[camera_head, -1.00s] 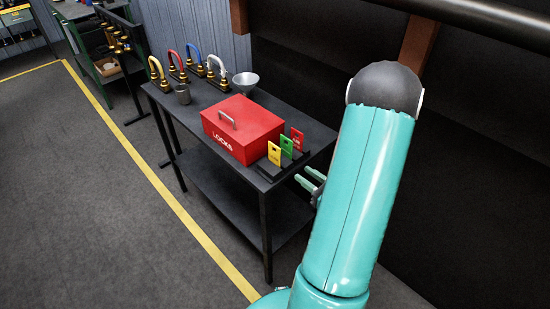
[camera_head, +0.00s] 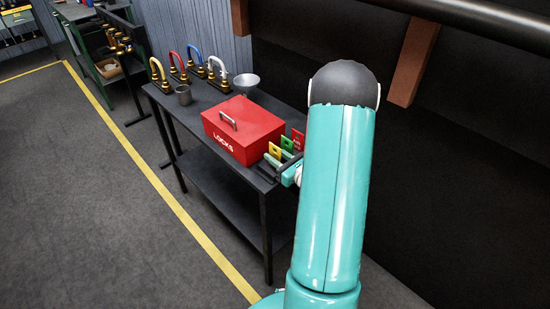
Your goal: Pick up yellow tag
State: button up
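The yellow tag (camera_head: 274,150) stands upright at the right end of the table, nearest me in a row with a green tag (camera_head: 287,144) and a red tag (camera_head: 298,138). Its lower part is hidden by my gripper (camera_head: 274,162). My gripper's teal fingers point left and lie right at the tag, low in front of it. They look spread apart. I cannot tell whether they touch the tag. The rest of the hand is partly hidden behind my arm.
A red LOCKS box (camera_head: 243,128) stands close to the left of the tags. A dark wall rises behind the table.

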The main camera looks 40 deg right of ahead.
jog(key=shift+w, duration=0.35)
grip_shut()
jog(key=shift+r, duration=0.15)
